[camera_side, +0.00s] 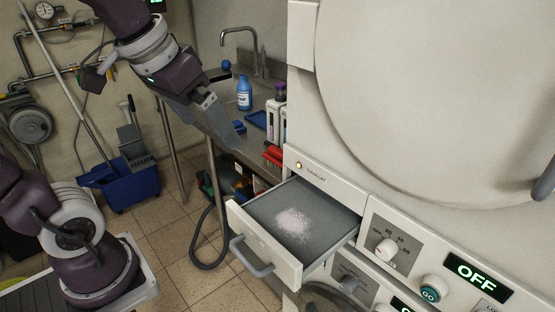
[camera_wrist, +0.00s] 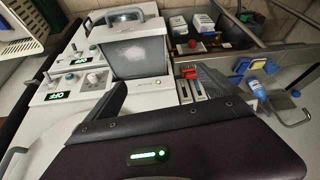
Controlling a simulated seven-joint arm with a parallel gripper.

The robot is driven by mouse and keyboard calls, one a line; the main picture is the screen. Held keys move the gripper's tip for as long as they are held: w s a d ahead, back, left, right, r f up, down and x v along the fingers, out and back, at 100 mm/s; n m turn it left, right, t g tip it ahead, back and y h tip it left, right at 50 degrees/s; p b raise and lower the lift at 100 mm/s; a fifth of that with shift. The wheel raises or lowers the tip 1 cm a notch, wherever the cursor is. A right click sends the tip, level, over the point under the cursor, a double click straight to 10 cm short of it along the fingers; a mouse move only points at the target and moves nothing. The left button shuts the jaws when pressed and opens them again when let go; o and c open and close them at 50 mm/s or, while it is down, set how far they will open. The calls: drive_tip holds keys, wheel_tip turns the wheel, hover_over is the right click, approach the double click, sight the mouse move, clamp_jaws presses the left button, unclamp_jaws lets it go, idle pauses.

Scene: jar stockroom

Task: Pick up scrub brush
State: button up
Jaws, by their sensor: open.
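A red bristly item (camera_side: 273,157), which looks like the scrub brush, lies at the near edge of the steel counter beside the white machine. It also shows as a small red piece (camera_wrist: 190,71) in the wrist view, by the pale boxes; its full shape is too small to tell. My gripper (camera_side: 205,122) is open and empty, above and to the left of the red item in the side view.
A blue bottle (camera_side: 244,93), a blue tray (camera_side: 257,120) and pale boxes (camera_side: 276,122) stand on the counter (camera_side: 225,118). A tap (camera_side: 240,30) rises behind. An open drawer (camera_side: 335,222) with white powder (camera_side: 294,224) juts out below. A blue bucket (camera_side: 128,188) stands on the floor.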

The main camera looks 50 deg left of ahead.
drive_tip(key=w+a+f+n+g+y, duration=0.1)
drive_tip(key=w+a+n, duration=0.1)
drive_tip(key=w+a, duration=1)
drive_tip(key=m+g+h, duration=0.2)
drive_tip(key=m, duration=0.1)
hover_over(277, 149)
wheel_tip(277, 149, down, 19)
drive_tip(key=shift+s+f, duration=0.15)
wheel_tip(277, 149, down, 7)
drive_tip(key=shift+d+r, duration=0.1)
drive_tip(key=c, duration=1.2)
drive_tip(key=shift+r, duration=0.15)
drive_tip(key=shift+c, duration=0.2)
wheel_tip(277, 149, up, 10)
drive_tip(key=shift+f, duration=0.1)
